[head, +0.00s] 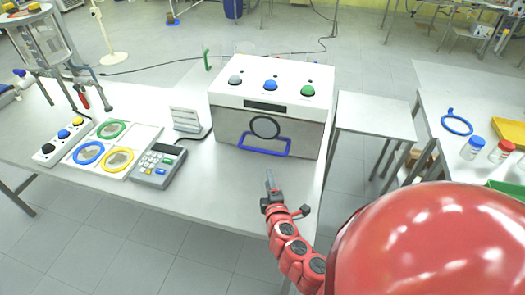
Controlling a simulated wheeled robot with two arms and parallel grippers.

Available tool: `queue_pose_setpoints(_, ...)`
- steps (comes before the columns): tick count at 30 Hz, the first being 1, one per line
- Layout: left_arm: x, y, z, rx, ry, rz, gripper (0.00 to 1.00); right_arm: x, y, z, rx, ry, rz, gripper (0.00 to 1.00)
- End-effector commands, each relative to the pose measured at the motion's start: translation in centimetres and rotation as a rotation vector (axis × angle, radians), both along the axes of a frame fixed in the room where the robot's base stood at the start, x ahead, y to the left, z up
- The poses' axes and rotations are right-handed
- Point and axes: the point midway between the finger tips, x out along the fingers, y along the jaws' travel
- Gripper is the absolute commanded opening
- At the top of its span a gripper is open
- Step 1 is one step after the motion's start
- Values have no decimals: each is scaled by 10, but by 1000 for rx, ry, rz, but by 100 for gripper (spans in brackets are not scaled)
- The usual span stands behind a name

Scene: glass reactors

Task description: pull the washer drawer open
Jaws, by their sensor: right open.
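The washer (266,104) is a white box with a grey front, standing at the right end of the table. Its top carries a grey, a blue and a green knob. A dark ring (265,127) sits on the front. A blue drawer handle (264,147) crosses the front below the ring; the drawer looks shut. My right gripper (269,181) is open and empty, in front of the washer and a little below the blue handle in the picture, apart from it. Its fingers point toward the washer. My left gripper is not in view.
On the table (212,190) left of the washer are a small white stand (190,122), a grey keypad device (157,165) and a panel with coloured rings (113,147). A glass reactor stands at the far left. A side table (375,116) stands to the right.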

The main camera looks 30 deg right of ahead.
Motion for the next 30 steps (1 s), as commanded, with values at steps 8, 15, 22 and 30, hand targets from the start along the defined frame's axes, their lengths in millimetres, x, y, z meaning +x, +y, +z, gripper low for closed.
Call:
queue_pose_setpoints(8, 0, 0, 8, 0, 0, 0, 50, 27, -16, -3, -6, 3, -11, 50)
queue_pose_setpoints(15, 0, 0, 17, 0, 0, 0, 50, 62, -34, -10, -4, 0, -10, 50)
queue_pose_setpoints(22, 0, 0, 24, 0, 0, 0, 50, 94, -50, -18, -3, 1, -11, 50)
queue_pose_setpoints(30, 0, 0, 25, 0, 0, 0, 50, 129, -65, -27, -1, 2, -6, 50)
